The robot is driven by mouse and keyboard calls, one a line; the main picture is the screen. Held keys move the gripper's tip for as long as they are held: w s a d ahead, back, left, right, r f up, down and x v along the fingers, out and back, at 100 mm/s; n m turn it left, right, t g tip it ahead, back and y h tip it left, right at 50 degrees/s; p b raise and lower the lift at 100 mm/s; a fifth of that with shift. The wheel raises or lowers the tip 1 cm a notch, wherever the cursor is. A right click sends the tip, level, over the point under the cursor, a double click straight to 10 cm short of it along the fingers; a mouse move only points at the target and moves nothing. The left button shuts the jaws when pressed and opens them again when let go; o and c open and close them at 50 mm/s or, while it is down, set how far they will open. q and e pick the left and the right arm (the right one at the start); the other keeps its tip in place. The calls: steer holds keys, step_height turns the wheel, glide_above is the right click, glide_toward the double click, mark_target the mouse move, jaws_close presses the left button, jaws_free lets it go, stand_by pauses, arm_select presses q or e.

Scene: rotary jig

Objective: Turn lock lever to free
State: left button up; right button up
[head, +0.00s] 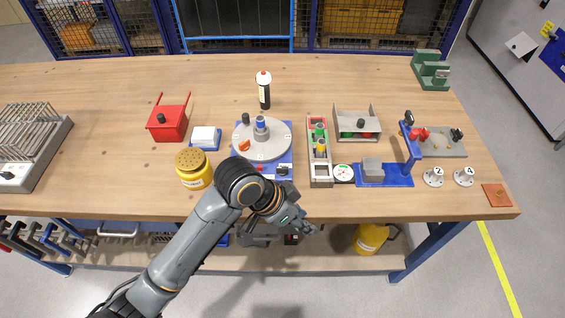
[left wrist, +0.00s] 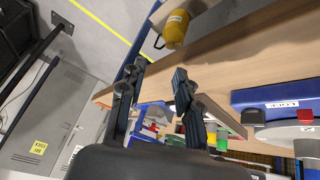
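The rotary jig stands mid-table in the head view, a grey round plate (head: 273,151) on a blue base (head: 240,162). A small black part (head: 283,170) and a red part (head: 259,168) sit at the base's front edge; I cannot tell which is the lock lever. My left gripper (head: 307,228) is in front of the jig, at the table's front edge, apart from the base. In the left wrist view its fingers (left wrist: 155,98) are spread with nothing between them. The blue base (left wrist: 270,98) also shows there, to the right of the fingers. My right gripper is not visible.
A yellow jar (head: 193,170) stands left of the jig. A grey tray (head: 320,172) with coloured parts and a round dial (head: 344,173) stand to the right. The table (head: 110,115) is clear at back left.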

arm_select(q)
step_height(320, 180, up, 3)
steer(key=w+d+m+g, duration=0.1)
steer(key=w+d+m, duration=0.2)
steer(key=m+y, duration=0.3)
steer(key=y, duration=0.3)
glide_toward(282, 167)
step_height(282, 167, down, 9)
steer(key=shift+w+r+p, duration=0.1)
steer(key=shift+r+p, duration=0.05)
steer(key=shift+p, duration=0.95)
jaws_close()
